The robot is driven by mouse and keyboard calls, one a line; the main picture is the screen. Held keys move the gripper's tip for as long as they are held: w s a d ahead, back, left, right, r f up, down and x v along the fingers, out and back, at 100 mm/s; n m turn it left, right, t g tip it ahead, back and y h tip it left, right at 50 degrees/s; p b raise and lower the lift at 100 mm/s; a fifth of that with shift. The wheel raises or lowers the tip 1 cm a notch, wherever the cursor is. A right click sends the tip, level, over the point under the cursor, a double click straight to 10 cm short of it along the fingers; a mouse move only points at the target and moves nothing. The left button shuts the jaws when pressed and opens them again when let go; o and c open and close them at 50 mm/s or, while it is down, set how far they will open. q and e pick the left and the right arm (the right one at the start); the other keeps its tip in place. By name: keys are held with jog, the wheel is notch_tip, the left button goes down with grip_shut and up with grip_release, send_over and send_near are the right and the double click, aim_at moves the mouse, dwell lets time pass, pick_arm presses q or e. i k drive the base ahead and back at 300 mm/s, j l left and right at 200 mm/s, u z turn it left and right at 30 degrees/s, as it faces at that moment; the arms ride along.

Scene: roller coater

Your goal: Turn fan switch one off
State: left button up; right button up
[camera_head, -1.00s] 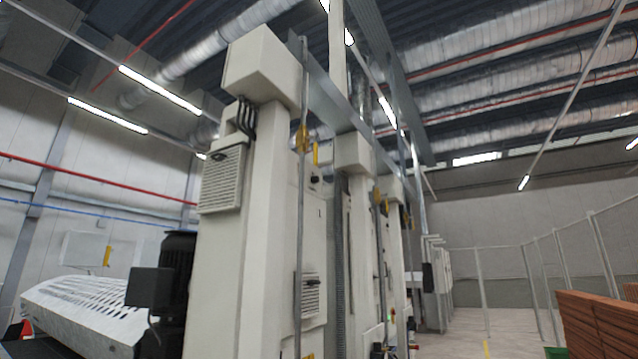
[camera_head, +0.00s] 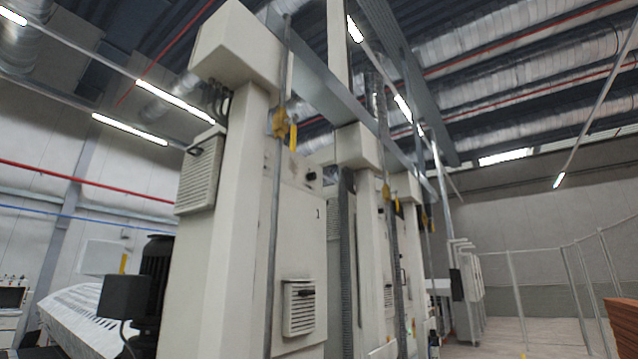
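A tall cream cabinet (camera_head: 297,235) marked "1" stands close in front of me in the head view. A small black knob (camera_head: 311,176) sits high on its face, above the number. It may be fan switch one, but its setting is too small to read. A yellow valve handle (camera_head: 293,137) hangs on the grey pipe to the left of the knob. A louvred vent with a dark handle (camera_head: 299,307) is lower on the same face. Neither of my grippers is in view.
More cream cabinets (camera_head: 375,230) stand in a row behind the first. A black motor (camera_head: 157,262) and a white perforated cover (camera_head: 75,318) are at the lower left. Wire fencing (camera_head: 517,290) and brown stacked boards (camera_head: 620,322) are at right. Open floor (camera_head: 500,335) shows between cabinets and fence.

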aim_at(312, 175)
jog(key=i+l+u, duration=0.1)
jog(key=i+l, duration=0.3)
jog(key=l, duration=0.25)
jog(key=i+l+u, duration=0.15)
jog(key=l, duration=0.2)
jog(key=i+l, duration=0.25)
jog(key=i+l+u, duration=0.15)
jog(key=l, duration=0.35)
jog(key=i+l, duration=0.2)
jog(key=l, duration=0.15)
jog(key=i+l+u, duration=0.15)
jog(key=l, duration=0.25)
